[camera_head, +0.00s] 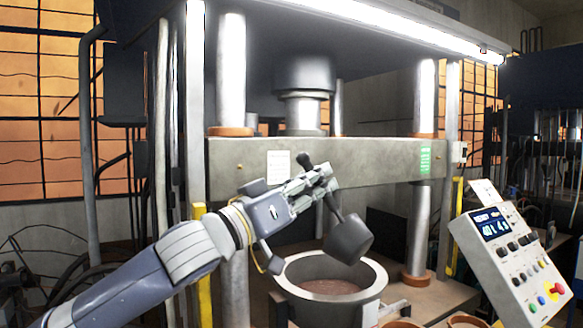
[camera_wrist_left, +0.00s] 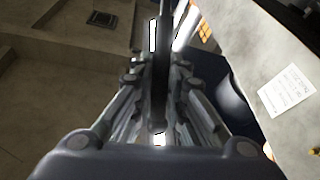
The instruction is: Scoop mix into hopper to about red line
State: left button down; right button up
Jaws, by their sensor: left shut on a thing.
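My left gripper (camera_head: 318,180) is shut on the handle of a dark grey scoop (camera_head: 350,239). The scoop hangs tilted above the hopper (camera_head: 375,277), a round grey metal vessel on the press table. Reddish-brown mix (camera_head: 330,286) shows inside the hopper, below its rim. I cannot see whether the scoop holds mix. The red line cannot be made out. In the left wrist view the dark handle (camera_wrist_left: 163,60) stands between the fingers of the left gripper (camera_wrist_left: 160,95). My right gripper is not in view.
A press with steel columns (camera_head: 418,225) and a grey crossbeam (camera_head: 355,160) stands around and behind the hopper. A control panel (camera_head: 515,262) with a lit display and buttons is at the right. Brownish round containers (camera_head: 465,321) sit at the bottom edge, right of the hopper.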

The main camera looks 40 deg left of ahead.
pick_arm(q)
jog(key=d+f+m+g+h+p, duration=0.2)
jog(key=d+f+m+g+p, duration=0.2)
jog(key=d+m+p, duration=0.5)
jog(key=shift+s+d+f+m+p, duration=0.4)
jog(key=shift+d+m, duration=1.2)
jog(key=shift+m, duration=1)
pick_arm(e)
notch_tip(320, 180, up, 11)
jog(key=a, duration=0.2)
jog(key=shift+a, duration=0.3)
